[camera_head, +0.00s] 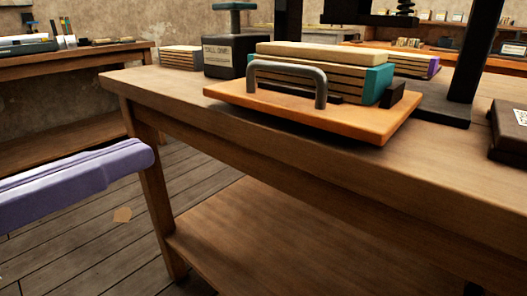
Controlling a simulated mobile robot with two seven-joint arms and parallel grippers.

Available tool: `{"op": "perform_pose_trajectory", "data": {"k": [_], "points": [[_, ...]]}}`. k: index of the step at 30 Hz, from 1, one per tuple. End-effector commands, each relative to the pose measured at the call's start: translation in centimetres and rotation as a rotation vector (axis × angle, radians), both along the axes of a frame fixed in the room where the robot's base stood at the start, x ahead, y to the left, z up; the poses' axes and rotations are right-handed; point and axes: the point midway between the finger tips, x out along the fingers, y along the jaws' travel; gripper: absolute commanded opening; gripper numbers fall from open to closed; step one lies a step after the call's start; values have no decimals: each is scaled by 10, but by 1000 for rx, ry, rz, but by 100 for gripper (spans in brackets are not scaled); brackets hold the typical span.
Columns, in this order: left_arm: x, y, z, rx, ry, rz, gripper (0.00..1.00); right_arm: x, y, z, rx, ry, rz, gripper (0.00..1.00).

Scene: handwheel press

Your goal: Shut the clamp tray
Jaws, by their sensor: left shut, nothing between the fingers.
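The clamp tray (235,97) is an orange-brown wooden board with a grey arched metal handle (290,67) at its front. It sits on the workbench in front of the black press, its front side slightly over the bench's front edge. A stack of pale and brown layers with teal ends (376,85) lies on it behind the handle. My left gripper (146,156), purple, comes in from the left, below and left of the tray, in front of the bench. It is shut and empty, clear of the handle. My right gripper is not in view.
The black press frame (468,65) stands behind the tray. A dark labelled box (222,56) is at the tray's left rear, and another dark box (508,130) is at the right. The bench (135,85) has a lower shelf (270,240). The floor at left is mostly clear.

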Motion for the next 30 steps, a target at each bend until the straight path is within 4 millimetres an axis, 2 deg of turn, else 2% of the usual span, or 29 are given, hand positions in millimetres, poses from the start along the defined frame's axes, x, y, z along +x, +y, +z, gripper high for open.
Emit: {"op": "perform_pose_trajectory", "data": {"k": [5, 12, 21, 30], "points": [[9, -3, 2, -20, 5, 8, 0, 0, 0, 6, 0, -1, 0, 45], [44, -30, 5, -19, 3, 5, 0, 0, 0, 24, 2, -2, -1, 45], [92, -66, 0, -16, 4, 4, 0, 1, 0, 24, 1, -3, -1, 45], [113, -81, -1, -13, 7, 4, 0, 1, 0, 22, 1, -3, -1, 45]]}}
